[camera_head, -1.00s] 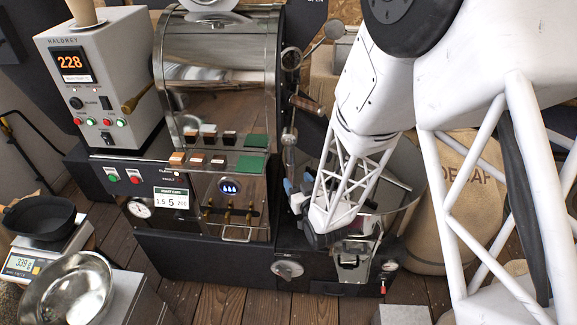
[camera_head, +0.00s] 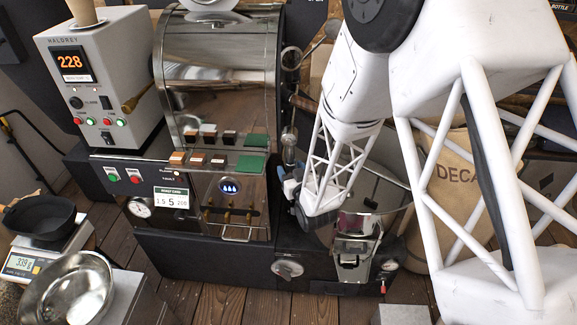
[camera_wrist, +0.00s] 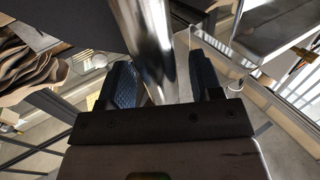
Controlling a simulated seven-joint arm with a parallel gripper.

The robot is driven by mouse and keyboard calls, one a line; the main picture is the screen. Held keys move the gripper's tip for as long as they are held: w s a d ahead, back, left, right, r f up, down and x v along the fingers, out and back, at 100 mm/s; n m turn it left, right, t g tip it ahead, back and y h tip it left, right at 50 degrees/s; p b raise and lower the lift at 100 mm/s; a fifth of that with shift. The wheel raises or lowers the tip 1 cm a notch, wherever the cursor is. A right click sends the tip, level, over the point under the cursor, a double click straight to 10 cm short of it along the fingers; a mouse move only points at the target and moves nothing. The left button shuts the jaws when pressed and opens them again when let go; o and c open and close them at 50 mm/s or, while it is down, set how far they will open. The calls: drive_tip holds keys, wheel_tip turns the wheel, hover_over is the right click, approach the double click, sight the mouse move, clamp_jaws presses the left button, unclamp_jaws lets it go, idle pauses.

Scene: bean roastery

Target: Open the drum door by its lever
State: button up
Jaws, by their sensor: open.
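The steel roaster drum housing (camera_head: 217,85) stands left of my arm in the head view. A short upright shiny metal piece (camera_head: 289,148) at its right side looks like the lever; I cannot be sure. The drum door itself cannot be made out, as it faces away or is hidden. My gripper (camera_head: 290,187) is just below that piece, partly covered by my arm. In the wrist view my gripper (camera_wrist: 163,82) is open, its two blue-padded fingers on either side of a shiny metal cylinder (camera_wrist: 150,40). I cannot tell whether either finger touches it.
A round steel cooling pan (camera_head: 390,195) lies under and right of my wrist. The grey control box (camera_head: 100,80) reads 228. Small sample blocks and a green pad (camera_head: 251,163) lie on the roaster's front shelf. A sack (camera_head: 455,175) stands behind my arm.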

drive_tip(key=shift+x, duration=1.05)
clamp_jaws()
